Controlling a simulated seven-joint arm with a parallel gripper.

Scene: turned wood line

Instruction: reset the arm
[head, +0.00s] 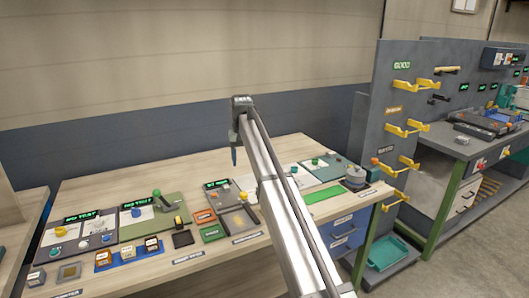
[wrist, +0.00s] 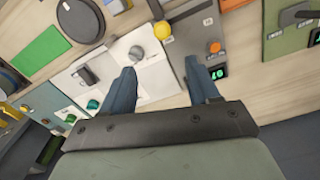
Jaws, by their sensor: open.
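My gripper (head: 234,155) hangs from the end of my raised arm above the wooden workbench (head: 130,282) in the head view. In the wrist view my gripper (wrist: 158,68) shows two blue-grey fingers spread apart with nothing held between them. Beyond the fingertips lie a white panel with a grey knob (wrist: 136,54) and a small yellow ball (wrist: 162,30). The fingers look apart from the bench surface. My arm hides part of the bench's middle in the head view.
Device panels with green displays and a green lever (head: 157,194) line the bench. A green mat (head: 325,193) lies at its right. A grey upright board (head: 385,125) with yellow hooks stands right of the bench. A teal bin (head: 388,252) sits low beside it. Space above the bench looks open.

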